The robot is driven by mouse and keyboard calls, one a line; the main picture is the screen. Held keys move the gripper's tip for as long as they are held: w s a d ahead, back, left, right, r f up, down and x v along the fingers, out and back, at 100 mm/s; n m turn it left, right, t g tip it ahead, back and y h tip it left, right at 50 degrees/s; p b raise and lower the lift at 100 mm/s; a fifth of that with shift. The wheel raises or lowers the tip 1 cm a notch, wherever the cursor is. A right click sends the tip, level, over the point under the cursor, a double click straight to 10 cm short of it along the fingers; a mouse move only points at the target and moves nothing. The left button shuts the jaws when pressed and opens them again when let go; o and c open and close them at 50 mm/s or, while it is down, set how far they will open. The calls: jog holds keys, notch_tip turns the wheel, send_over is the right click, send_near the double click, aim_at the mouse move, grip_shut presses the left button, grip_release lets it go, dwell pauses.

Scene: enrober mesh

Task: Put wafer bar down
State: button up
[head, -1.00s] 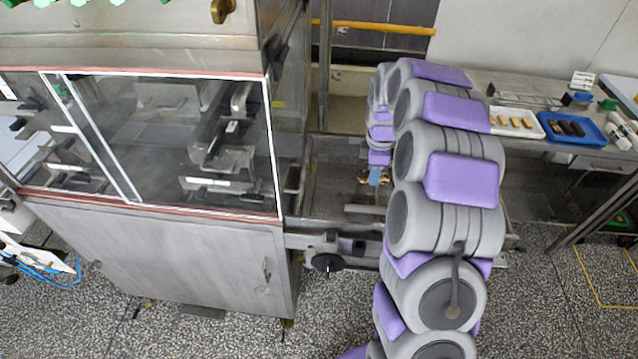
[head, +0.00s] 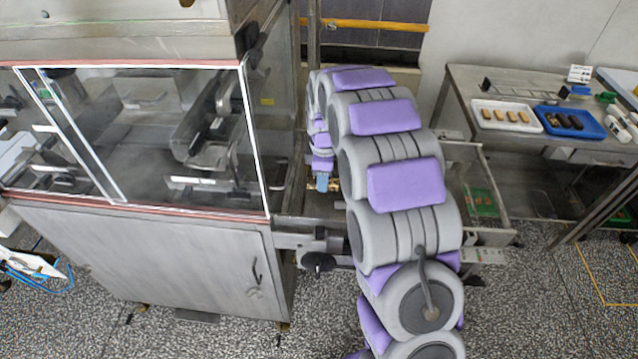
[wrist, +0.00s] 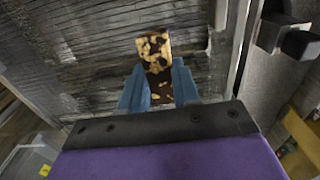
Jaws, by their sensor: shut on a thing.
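My gripper (wrist: 160,88) is shut on the wafer bar (wrist: 153,46), its two blue fingers on either side of it. The bar is tan with dark brown patches and sticks out past the fingertips. In the wrist view a grey, worn mesh surface (wrist: 95,45) lies beyond the bar; I cannot tell whether the bar touches it. In the head view my gripper (head: 322,184) points down beside the right end of the enrober machine (head: 150,245). The bar is barely visible there, and my arm hides much of the mesh area.
A steel table (head: 460,80) at the right holds a white tray (head: 480,123) of pale bars and a blue tray (head: 590,134) of dark bars. A metal frame edge (wrist: 238,50) and a dark block (wrist: 300,45) lie right of my gripper.

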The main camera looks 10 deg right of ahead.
aim_at(315, 182)
jog(key=shift+d+f, duration=0.65)
jog(key=shift+d, duration=0.15)
jog(key=shift+a, duration=0.25)
jog(key=o, duration=0.3)
jog(key=a, duration=0.2)
jog(key=shift+a, duration=0.35)
jog(key=o, duration=0.3)
jog(key=shift+a, duration=0.45)
jog(key=shift+o, duration=1)
jog(key=shift+d, duration=0.35)
jog(key=d, duration=0.3)
jog(key=a+r, duration=0.1)
jog(key=r, duration=0.1)
jog(key=a+r+p, duration=0.1)
jog(key=a+r, duration=0.1)
jog(key=shift+a+r, duration=0.2)
jog(key=shift+r, duration=0.05)
jog(key=d+r+p, duration=0.2)
jog(key=d+r, duration=0.1)
jog(key=r, duration=0.4)
jog(key=s+a+r+m, duration=0.2)
jog(key=s+a+r, duration=0.1)
jog(key=s, duration=0.1)
jog(key=s+d+r+m+g, duration=0.1)
jog(key=s+m, duration=1.1)
jog(key=s, duration=2.6)
jog(key=shift+g, duration=0.4)
